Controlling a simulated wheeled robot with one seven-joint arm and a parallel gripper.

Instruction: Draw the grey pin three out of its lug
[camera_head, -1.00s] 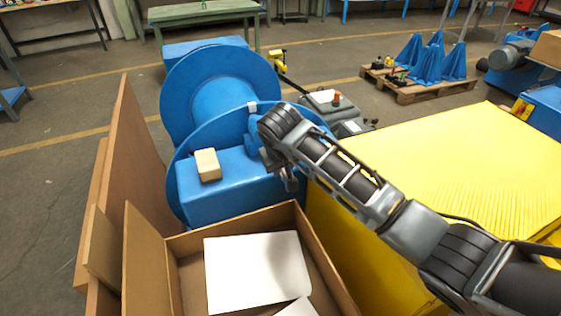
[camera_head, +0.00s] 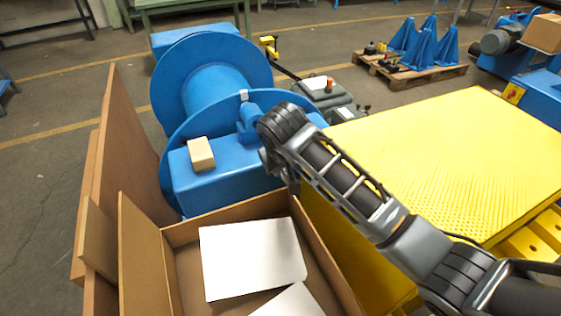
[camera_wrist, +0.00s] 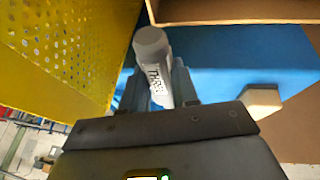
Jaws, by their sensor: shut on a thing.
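The grey pin (camera_wrist: 152,62) shows in the wrist view as a light grey cylinder with a rounded end and dark lettering that starts "THR". My gripper (camera_wrist: 160,92) is shut on it, with the fingers on either side of its lower part. In the head view my gripper (camera_head: 288,176) hangs at the end of my arm, in front of the blue drum machine (camera_head: 225,175) and by the yellow platform's near corner. The pin cannot be made out there. I cannot make out the lug in either view, so whether the pin still sits in it is unclear.
An open cardboard box (camera_head: 225,208) with white sheets (camera_head: 250,258) stands just below my gripper. The yellow platform (camera_head: 450,165) is close on the right. A tan block (camera_head: 201,154) lies on the blue housing. Brown boards (camera_head: 118,165) lean at left.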

